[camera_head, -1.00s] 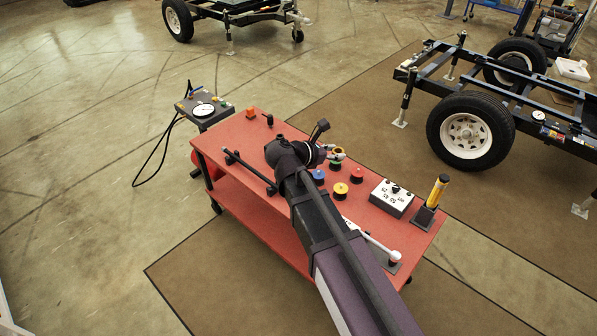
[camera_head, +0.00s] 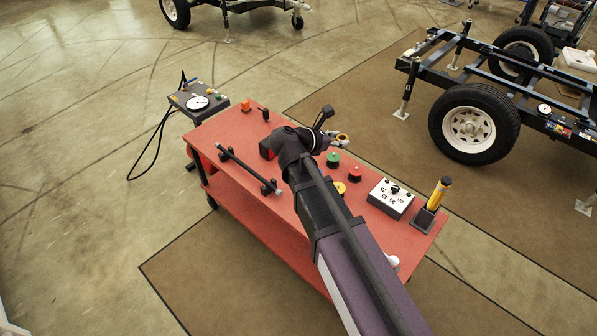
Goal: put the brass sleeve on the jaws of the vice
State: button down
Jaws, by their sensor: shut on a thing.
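My gripper (camera_head: 341,138) is past the wrist, above the far edge of the red bench. It is shut on a small brass-coloured ring, the brass sleeve (camera_head: 343,136), held above the bench top. The sleeve is small, so its exact tilt is hard to tell. The vice cannot be picked out with certainty. A dark block with a red face (camera_head: 267,149) shows just left of my wrist, partly hidden by it, and may be part of it. My arm covers the middle of the bench.
The red bench (camera_head: 223,140) carries a dark bar on brackets (camera_head: 247,170), green (camera_head: 333,159), red (camera_head: 355,174) and yellow (camera_head: 340,187) knobs, a white-topped dial box (camera_head: 391,198) and an upright yellow cylinder (camera_head: 439,193). A gauge box (camera_head: 198,102) stands at its left end.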

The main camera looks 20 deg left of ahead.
jog(key=shift+s+a, duration=0.15)
jog(key=shift+a, duration=0.05)
jog(key=s+a+f+n+y+b, duration=0.1)
jog(key=a+f+b, duration=0.1)
jog(key=f+b, duration=0.9)
jog(key=s+a+f+n+t+y+b, duration=0.1)
jog(key=s+a+f+b, duration=0.1)
jog(key=f+b, duration=0.9)
jog(key=s+a+f+n+t+y+b, duration=0.1)
jog(key=a+f+b, duration=0.1)
jog(key=f+b, duration=0.8)
jog(key=shift+s+a+f+b, duration=0.1)
jog(key=shift+s+f+b, duration=0.15)
jog(key=shift+f+b, duration=0.2)
jog(key=shift+w, duration=0.1)
jog(key=w, duration=0.5)
jog(key=w+a+f+b, duration=0.1)
jog(key=w, duration=0.4)
jog(key=w+a, duration=0.1)
jog(key=w, duration=0.4)
jog(key=shift+w+a+f, duration=0.15)
jog(key=shift+w+f, duration=0.05)
jog(key=shift+w, duration=0.1)
jog(key=shift+f+b, duration=1.8)
jog(key=shift+b, duration=0.15)
jog(key=shift+f, duration=0.15)
jog(key=shift+c, duration=1.3)
grip_release()
